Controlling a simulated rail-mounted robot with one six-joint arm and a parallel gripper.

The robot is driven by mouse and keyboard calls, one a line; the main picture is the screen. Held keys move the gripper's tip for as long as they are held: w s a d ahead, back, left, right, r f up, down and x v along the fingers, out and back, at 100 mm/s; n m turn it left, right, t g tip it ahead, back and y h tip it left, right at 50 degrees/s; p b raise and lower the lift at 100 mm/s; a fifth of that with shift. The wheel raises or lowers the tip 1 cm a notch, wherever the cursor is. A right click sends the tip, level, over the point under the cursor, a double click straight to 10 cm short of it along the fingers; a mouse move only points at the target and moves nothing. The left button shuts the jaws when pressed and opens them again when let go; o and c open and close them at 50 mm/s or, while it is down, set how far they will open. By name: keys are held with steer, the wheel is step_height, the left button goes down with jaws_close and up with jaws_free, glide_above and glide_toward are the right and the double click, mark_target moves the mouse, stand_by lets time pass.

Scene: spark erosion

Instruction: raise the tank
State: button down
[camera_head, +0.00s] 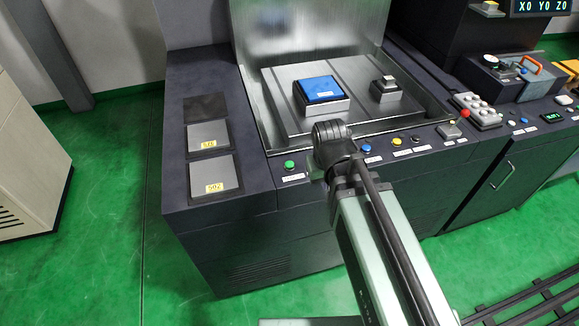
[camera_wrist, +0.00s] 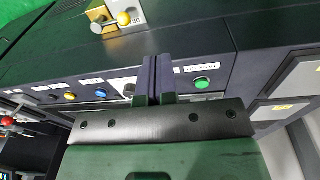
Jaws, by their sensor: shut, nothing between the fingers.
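The steel work area (camera_head: 265,95) is in the upper middle of the head view, with a bright back wall and a bed holding a blue-topped block (camera_head: 318,90). I cannot tell for certain which part is the tank. The front panel carries a green button (camera_head: 289,164), a blue button (camera_head: 366,148) and a yellow button (camera_head: 397,142). My gripper (camera_wrist: 157,66) is shut and empty in front of this panel. In the wrist view its fingers stand between the green button (camera_wrist: 201,82) and the blue button (camera_wrist: 101,93). Labels are unreadable.
Two grey plates with yellow tags (camera_head: 208,135) (camera_head: 211,174) lie on the left worktop. A control box (camera_head: 476,112) with a red button stands right.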

steer(key=w+a+n+t+b, duration=0.1)
steer(key=w+a+n+t, duration=0.35)
steer(key=w+a, duration=0.45)
step_height(320, 180, up, 3)
steer(key=n+t, duration=0.2)
steer(key=t, duration=0.2)
glide_above(288, 164)
steer(key=shift+r, duration=0.15)
step_height(288, 164, down, 9)
steer(key=b, duration=0.9)
steer(key=shift+r, duration=0.1)
stand_by(0.4)
steer(key=shift+f+b, duration=0.35)
steer(key=shift+f, duration=0.1)
